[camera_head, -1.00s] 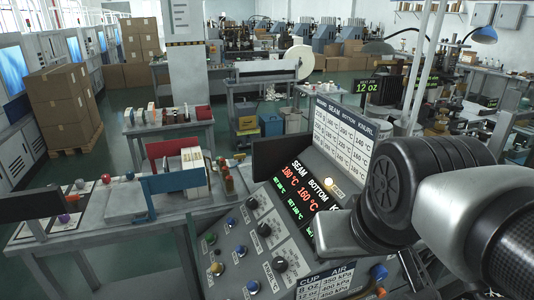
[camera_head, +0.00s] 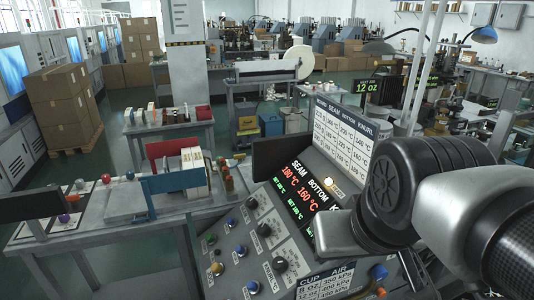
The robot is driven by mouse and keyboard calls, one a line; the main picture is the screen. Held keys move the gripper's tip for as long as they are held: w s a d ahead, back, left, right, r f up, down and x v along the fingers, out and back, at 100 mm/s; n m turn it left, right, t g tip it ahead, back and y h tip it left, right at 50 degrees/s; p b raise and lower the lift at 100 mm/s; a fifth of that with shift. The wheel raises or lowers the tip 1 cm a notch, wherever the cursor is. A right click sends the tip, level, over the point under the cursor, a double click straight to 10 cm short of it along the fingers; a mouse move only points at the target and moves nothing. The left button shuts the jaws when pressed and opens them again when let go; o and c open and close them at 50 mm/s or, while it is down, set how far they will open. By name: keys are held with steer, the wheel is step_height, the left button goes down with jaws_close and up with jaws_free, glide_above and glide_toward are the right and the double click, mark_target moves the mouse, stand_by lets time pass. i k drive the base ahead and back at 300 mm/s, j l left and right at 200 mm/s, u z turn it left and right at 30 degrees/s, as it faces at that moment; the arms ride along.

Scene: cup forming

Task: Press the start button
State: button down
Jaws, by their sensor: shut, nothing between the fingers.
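A sloped grey control panel (camera_head: 232,262) stands at the bottom centre. At its left edge it carries a green button (camera_head: 211,239), a yellow button (camera_head: 217,269), and blue buttons, one upper (camera_head: 241,250) and one lower (camera_head: 254,286). Several black dials sit to their right, one with a large pointer (camera_head: 280,264). I cannot read which button is marked start. The display (camera_head: 306,195) shows red and green temperatures under SEAM and BOTTOM. My arm fills the right side and covers the right part of the display and panel. My gripper is not visible.
A white temperature chart (camera_head: 342,138) stands above the display, and a lit lamp (camera_head: 331,184) is beside it. A workbench (camera_head: 110,204) with a blue-sided rack is at the left. A sign reading 12 oz (camera_head: 368,86) stands behind. Stacked cartons (camera_head: 62,108) are farther left.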

mark_target(209, 238)
steer(key=u, duration=0.8)
steer(key=j+z, duration=0.15)
steer(key=j, duration=0.15)
steer(key=k+j+z, duration=0.15)
steer(key=j, duration=0.15)
